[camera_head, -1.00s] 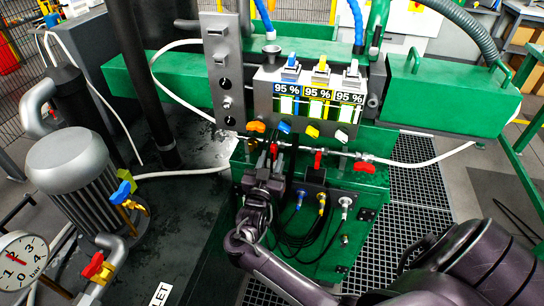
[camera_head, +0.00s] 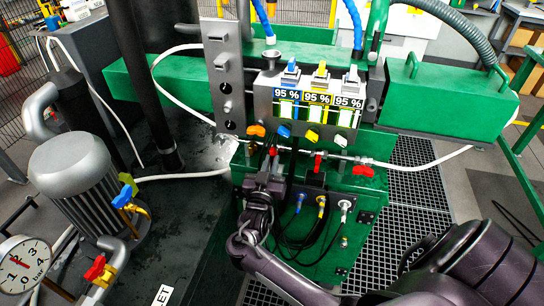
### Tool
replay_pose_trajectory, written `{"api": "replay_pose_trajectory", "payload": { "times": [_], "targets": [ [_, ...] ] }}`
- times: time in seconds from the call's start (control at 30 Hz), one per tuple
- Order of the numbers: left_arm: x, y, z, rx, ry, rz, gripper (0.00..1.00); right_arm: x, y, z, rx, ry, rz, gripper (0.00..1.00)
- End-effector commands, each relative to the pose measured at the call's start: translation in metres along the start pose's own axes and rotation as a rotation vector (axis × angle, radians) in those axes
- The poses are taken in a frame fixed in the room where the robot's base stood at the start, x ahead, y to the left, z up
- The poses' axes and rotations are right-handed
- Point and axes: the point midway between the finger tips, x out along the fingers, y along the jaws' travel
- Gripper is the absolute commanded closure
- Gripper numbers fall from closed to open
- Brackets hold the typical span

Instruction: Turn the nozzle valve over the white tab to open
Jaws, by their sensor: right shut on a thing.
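A row of coloured tabs, orange (camera_head: 257,131), blue (camera_head: 284,131), yellow (camera_head: 312,135) and white (camera_head: 340,139), sits along the lower edge of the panel with the 95 % labels. Below them a pipe carries valves with red handles. The middle red handle (camera_head: 318,161) hangs down, and the right red handle (camera_head: 363,170) lies roughly sideways, below and right of the white tab. My right gripper (camera_head: 272,160) is at the left valve, below the blue tab, and is shut on its red handle (camera_head: 273,151), which it mostly hides. My left gripper is not in view.
The green cabinet (camera_head: 330,229) below the pipe has plugs and dark cables on its front. A white hose (camera_head: 425,163) runs off right. A motor (camera_head: 72,165), a pressure gauge (camera_head: 22,262) and more valves stand at the left. Grating floor (camera_head: 390,235) lies right.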

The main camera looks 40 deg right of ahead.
Motion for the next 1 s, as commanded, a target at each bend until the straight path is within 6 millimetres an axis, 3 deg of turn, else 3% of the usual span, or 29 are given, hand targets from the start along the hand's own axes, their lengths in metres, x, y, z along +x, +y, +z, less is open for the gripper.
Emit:
{"api": "replay_pose_trajectory", "payload": {
  "times": [0.4, 1.0],
  "targets": [
    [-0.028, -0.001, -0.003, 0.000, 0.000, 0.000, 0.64, 0.001, 0.002, -0.003, -0.232, 0.001, -0.035, 1.00],
    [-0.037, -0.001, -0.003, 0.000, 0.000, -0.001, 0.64, 0.000, 0.002, -0.002, -0.322, 0.000, -0.049, 1.00]
  ]
}}
